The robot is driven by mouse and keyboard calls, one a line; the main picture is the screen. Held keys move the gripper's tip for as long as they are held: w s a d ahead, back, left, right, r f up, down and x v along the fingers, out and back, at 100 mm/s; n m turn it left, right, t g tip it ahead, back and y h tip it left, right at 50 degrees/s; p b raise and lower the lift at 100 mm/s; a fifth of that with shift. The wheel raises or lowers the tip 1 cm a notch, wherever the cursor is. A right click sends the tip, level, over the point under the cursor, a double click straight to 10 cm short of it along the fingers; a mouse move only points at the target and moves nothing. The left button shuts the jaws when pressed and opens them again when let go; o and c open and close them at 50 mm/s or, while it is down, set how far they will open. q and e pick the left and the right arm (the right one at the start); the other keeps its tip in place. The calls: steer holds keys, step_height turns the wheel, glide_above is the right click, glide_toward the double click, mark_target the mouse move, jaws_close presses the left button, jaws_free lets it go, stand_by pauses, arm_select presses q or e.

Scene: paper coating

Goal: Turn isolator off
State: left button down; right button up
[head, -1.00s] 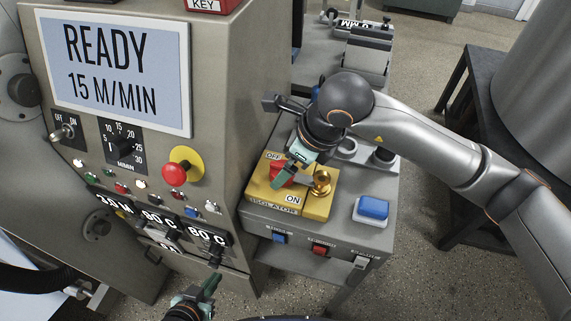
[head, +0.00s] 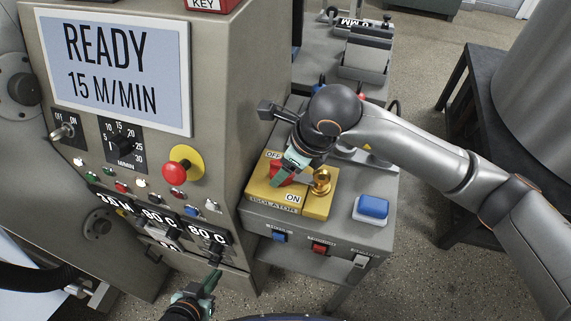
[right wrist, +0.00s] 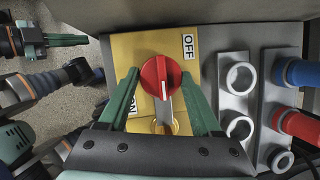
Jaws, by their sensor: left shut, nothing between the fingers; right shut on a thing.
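The isolator is a yellow plate (head: 318,206) on top of the grey side cabinet, marked OFF at its back left and ON at its front. Its red knob (right wrist: 161,77) carries a white line that points toward my wrist in the right wrist view. My right gripper (head: 284,176) reaches down over the plate and is shut on the red knob, one green finger on each side. A brass piece (head: 321,182) stands beside the knob. My left gripper (head: 209,284) is shut and empty, low in front of the machine, away from the isolator.
A blue button (head: 373,207) sits right of the isolator. The tall control panel's READY screen (head: 117,69) and red emergency button (head: 176,173) are at left. Floor is open at front right.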

jaws_close()
stand_by(0.5)
